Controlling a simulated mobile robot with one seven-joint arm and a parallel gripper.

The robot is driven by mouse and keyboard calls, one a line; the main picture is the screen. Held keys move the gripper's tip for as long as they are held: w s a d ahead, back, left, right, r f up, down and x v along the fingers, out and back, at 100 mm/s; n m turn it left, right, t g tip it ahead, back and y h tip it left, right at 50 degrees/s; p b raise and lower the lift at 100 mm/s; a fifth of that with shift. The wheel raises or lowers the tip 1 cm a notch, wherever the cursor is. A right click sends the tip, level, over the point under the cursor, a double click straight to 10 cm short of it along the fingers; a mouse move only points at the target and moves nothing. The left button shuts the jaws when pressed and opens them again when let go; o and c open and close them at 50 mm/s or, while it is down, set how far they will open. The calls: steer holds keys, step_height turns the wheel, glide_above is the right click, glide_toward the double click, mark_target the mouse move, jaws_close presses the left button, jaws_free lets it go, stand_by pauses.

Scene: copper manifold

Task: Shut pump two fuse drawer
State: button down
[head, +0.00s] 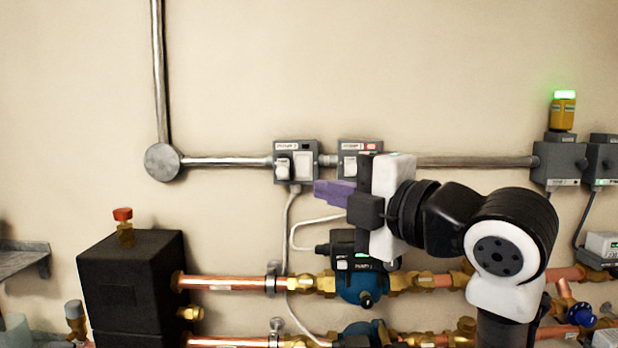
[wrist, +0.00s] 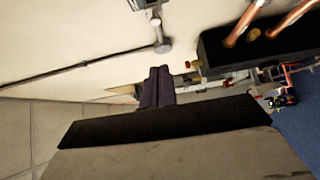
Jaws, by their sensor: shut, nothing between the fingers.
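Two grey fused boxes sit side by side on the wall conduit in the head view. The left box (head: 310,147) shows a white switch and a pale panel. The right box (head: 345,146) shows a white switch and a small red patch; its lower right is hidden behind my gripper. The labels are too small to read, and I cannot tell how far any fuse drawer sticks out. My gripper (head: 318,192) is shut and empty, its purple fingers pointing left, just below the right box in the picture. The shut fingers also show in the wrist view (wrist: 158,72).
Blue pumps (head: 362,285) on copper pipes are below my gripper. A white cable (head: 292,240) hangs from the left box. A black block (head: 130,280) is at lower left. A green-lit yellow beacon (head: 563,110) is at right.

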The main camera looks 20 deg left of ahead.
mark_target(283, 170)
steer(key=w+d+p+x, duration=0.1)
steer(key=p+x, duration=0.4)
steer(key=x, duration=0.7)
steer(key=shift+w+d+p, duration=0.15)
steer(key=shift+w+p, duration=0.15)
steer(key=shift+w, duration=0.4)
